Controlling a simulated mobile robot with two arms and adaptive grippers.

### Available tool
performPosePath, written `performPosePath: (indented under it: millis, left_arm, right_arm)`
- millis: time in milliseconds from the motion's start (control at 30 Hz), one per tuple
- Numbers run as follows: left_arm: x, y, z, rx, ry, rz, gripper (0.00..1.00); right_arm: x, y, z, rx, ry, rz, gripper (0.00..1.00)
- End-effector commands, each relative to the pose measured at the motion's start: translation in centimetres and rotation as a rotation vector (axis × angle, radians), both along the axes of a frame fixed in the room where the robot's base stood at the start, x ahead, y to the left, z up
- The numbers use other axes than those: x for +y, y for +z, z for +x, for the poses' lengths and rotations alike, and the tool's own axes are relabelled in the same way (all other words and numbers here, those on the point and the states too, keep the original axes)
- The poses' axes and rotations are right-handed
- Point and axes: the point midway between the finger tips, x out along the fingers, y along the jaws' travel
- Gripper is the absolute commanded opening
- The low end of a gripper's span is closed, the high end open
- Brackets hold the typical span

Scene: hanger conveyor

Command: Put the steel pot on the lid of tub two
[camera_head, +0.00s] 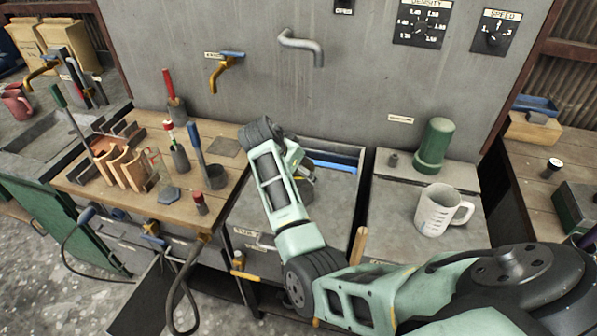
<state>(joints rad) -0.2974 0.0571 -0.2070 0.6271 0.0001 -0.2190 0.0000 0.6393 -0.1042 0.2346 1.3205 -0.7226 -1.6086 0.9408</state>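My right arm comes in from the lower right and bends up over the middle tub. Its gripper (302,170) is mostly hidden behind the arm's own links, so its fingers cannot be made out. A small grey pot-like vessel (307,188), likely the steel pot, shows partly beside the arm, at the gripper end. Whether it is gripped or stands on the grey lid is unclear. The middle tub's lid (335,210) is flat and grey. The right tub's lid (395,205) is also grey. The number on each tub's label is too small to read. My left gripper is out of view.
A white measuring jug (436,212), a green cylinder (434,146) and a small weight stand on the right tub. A pipe spout (302,45) juts from the back wall.

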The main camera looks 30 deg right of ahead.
Motion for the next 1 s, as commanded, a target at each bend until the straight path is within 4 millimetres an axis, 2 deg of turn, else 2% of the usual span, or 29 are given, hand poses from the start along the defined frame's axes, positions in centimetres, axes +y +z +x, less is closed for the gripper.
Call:
performPosePath:
  millis: [67, 167, 300, 567, 767, 1000]
  left_arm:
    - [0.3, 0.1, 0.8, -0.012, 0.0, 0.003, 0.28]
    - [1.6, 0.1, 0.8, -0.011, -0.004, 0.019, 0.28]
    - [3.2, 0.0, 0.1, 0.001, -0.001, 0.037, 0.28]
    - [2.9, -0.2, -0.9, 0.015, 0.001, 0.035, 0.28]
    - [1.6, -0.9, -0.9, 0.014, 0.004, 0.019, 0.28]
    - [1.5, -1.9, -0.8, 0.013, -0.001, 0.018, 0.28]
  right_arm:
    - [0.0, 0.0, 0.0, -0.001, 0.001, 0.0, 0.83]
    - [0.0, 0.1, 0.0, -0.002, 0.001, 0.0, 0.91]
    - [0.0, 0.1, 0.1, -0.002, 0.001, 0.0, 0.91]
    - [0.2, 0.4, 0.1, -0.004, 0.002, -0.001, 0.91]
    - [1.7, 2.8, -0.4, -0.009, 0.002, 0.001, 0.91]
    - [4.4, 7.2, -1.2, -0.008, 0.001, 0.0, 0.91]
